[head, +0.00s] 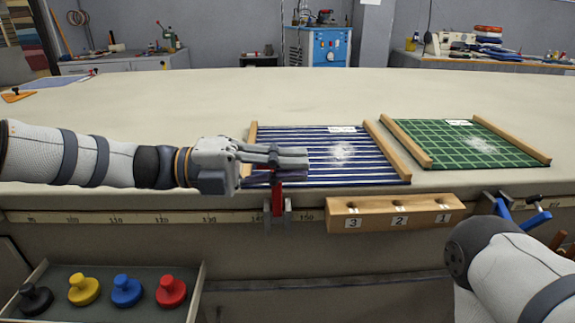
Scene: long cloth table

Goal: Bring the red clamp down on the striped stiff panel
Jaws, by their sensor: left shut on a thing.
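The striped stiff panel (345,170), navy with white stripes and a pale patch, lies flat on the table between wooden strips. The red clamp (277,201) stands at the table's front edge, by the panel's near left corner. Its red upright and grey lower part show; its top is hidden behind my fingers. My left gripper (300,158) reaches in from the left over the panel's left part and is shut at the clamp's top. I cannot tell whether the clamp touches the panel. Of my right arm only a link shows at the lower right; its gripper is out of view.
A green checked panel (465,146) lies to the right. A wooden block (395,214) numbered 3, 2, 1 sits on the front edge, with a blue clamp (505,212) beyond it. A tray (198,290) with several coloured knobs is below left.

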